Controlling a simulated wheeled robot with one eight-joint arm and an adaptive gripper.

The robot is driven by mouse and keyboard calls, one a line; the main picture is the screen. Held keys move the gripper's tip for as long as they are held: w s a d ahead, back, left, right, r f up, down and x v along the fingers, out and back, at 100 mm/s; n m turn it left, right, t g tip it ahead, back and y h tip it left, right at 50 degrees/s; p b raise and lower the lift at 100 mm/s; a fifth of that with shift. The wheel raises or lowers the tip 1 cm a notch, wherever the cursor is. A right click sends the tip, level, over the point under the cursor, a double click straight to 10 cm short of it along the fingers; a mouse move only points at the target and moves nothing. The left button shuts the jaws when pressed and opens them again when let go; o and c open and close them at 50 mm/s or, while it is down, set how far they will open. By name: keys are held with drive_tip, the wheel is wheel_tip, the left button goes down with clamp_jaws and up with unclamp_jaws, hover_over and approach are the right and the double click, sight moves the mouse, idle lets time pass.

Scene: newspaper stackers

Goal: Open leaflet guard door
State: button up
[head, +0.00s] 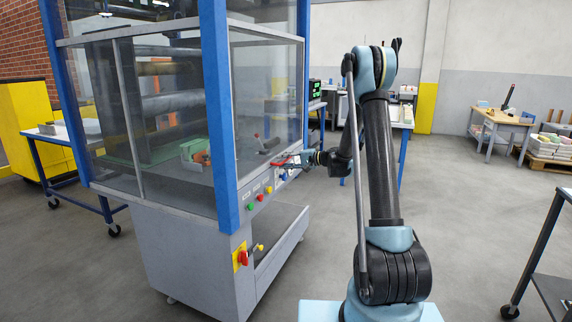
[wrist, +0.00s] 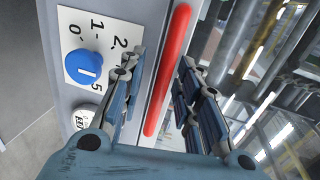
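The leaflet machine's guard door (head: 262,85) is a clear panel between blue posts on the machine's right-hand side, and it looks closed. A red handle bar (wrist: 168,70) runs lengthwise between my gripper's fingers in the wrist view. In the head view the red handle (head: 284,161) is small, low on that side, and partly hidden by my gripper. My gripper (wrist: 162,66) has one finger on each side of the bar, spread apart, with a gap visible on the right. It also shows in the head view (head: 292,163) at the door's lower edge.
A blue selector knob (wrist: 83,67) on a numbered plate sits left of the handle. Coloured buttons (head: 258,196) and a red switch on yellow (head: 241,257) line the machine below. Metal rollers (wrist: 270,60) show behind the panel. A dark cart (head: 548,270) stands at right; grey floor is open.

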clamp_jaws()
drive_tip(key=shift+r, duration=0.1)
approach(275, 55)
drive_tip(key=x, duration=0.5)
unclamp_jaws()
